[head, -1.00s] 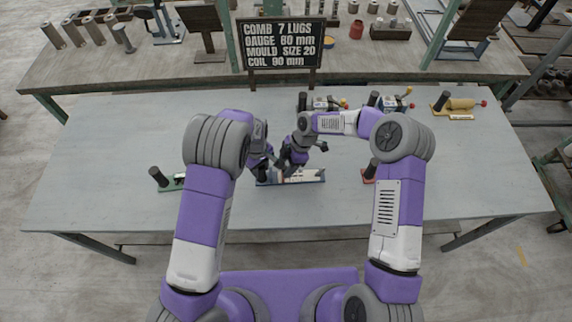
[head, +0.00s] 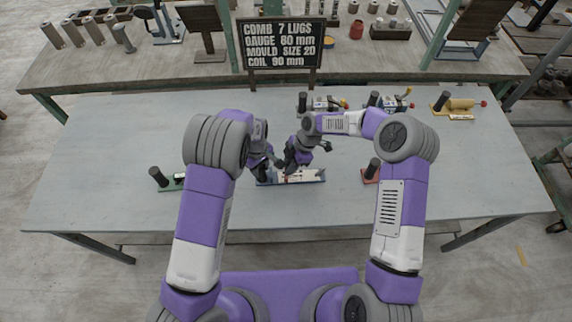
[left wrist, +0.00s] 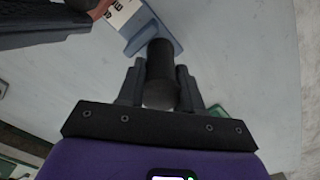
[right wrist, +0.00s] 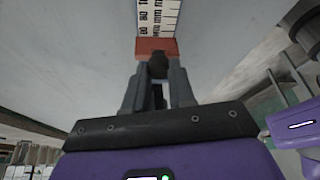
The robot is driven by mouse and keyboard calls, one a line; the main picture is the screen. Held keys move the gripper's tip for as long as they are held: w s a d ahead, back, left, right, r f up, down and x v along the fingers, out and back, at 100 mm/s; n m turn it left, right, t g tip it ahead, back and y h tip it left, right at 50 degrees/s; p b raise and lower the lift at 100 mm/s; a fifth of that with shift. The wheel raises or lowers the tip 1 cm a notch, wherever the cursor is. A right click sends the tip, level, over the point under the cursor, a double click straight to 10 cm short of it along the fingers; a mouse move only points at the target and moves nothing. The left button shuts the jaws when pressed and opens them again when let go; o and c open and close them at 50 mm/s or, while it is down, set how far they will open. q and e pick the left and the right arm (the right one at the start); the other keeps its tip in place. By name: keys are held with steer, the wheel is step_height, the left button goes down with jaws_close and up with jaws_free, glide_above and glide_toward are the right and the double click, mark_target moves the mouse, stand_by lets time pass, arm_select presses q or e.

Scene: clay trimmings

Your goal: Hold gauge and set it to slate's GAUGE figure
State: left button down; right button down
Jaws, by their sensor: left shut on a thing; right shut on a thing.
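The gauge (head: 308,177) lies near the middle of the table, with a blue base and a white numbered scale. My left gripper (left wrist: 160,78) is shut on its upright black grip (left wrist: 160,62) at the left end; the blue base (left wrist: 165,32) shows beyond. My right gripper (right wrist: 158,72) is shut on the dark knob of the red slider (right wrist: 156,46), which sits across the scale (right wrist: 158,16). Scale figures show just past the slider, but its exact setting is unclear. The slate (head: 283,44) has a GAUGE line; its figure looks like 80 mm, though the first digit is blurred.
A green-based tool (head: 170,183) stands left of the gauge and a red-based one (head: 370,175) right of it. Several handled tools, including a yellow one (head: 458,104), line the back right. The table's left part (head: 105,150) is clear.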

mark_target(300, 175)
steer(key=d, duration=0.4)
steer(key=shift+a, duration=0.1)
steer(key=c, duration=0.9)
jaws_free()
steer(key=shift+c, duration=0.2)
steer(key=shift+r, duration=0.1)
steer(key=v, duration=1.2)
arm_select(q)
steer(key=c, duration=0.7)
jaws_free()
